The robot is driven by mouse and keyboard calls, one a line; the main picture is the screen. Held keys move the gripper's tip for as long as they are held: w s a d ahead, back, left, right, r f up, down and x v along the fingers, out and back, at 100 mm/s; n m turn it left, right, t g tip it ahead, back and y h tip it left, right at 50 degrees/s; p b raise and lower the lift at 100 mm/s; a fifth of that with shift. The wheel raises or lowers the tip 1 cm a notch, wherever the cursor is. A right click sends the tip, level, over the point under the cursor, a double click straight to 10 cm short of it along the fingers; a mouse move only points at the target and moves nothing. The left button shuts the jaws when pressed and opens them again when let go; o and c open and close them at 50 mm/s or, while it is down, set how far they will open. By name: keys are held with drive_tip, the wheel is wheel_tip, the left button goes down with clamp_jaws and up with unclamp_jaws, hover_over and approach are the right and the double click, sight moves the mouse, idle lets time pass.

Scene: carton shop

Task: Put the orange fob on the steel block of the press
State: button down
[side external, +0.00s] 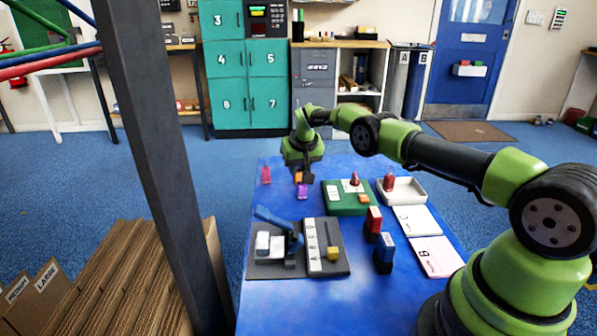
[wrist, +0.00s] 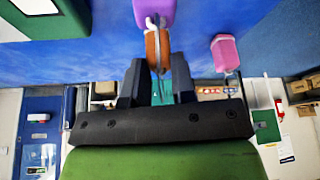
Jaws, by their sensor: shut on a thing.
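My gripper (side external: 302,163) is at the far end of the blue table, shut on the orange fob (side external: 298,177). In the wrist view the orange fob (wrist: 157,48) is between the two fingertips (wrist: 158,70). The purple fob (side external: 302,192) is just in front of it. The pink fob (side external: 266,175) lies to the left. The press, with a blue lever (side external: 274,218) and a dark base (side external: 268,272), stands nearer the camera at the table's left. Two pale blocks (side external: 262,243) are on its base; I cannot tell which is the steel one.
Right of the press stands a dark board with a white scale (side external: 313,247) and a yellow block (side external: 333,253). A green pad (side external: 346,207), a white tray (side external: 412,192), a red stamp (side external: 374,222) and a blue stamp (side external: 384,250) stand to the right. Cards (side external: 437,257) lie at the right edge.

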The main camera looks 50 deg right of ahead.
wheel_tip(320, 180, up, 9)
drive_tip(key=s+a+r+m, duration=0.2)
drive_tip(key=s+a, duration=0.1)
drive_tip(key=a, duration=0.9)
drive_tip(key=s+a+h, duration=0.1)
drive_tip(key=s+a, duration=0.8)
drive_tip(key=shift+m+g, duration=0.3)
drive_tip(key=shift+m, duration=0.2)
drive_tip(key=shift+s+a+f, duration=0.1)
drive_tip(key=shift+s+f, duration=0.15)
drive_tip(key=shift+f, duration=1.3)
drive_tip(key=shift+s+a+f, duration=0.1)
drive_tip(key=shift+s+f, duration=0.15)
drive_tip(key=shift+f, duration=1.35)
drive_tip(key=shift+s+f, duration=0.25)
drive_tip(key=shift+f, duration=1.3)
drive_tip(key=shift+f, duration=0.1)
drive_tip(key=c, duration=1)
unclamp_jaws()
drive_tip(key=shift+o, duration=0.2)
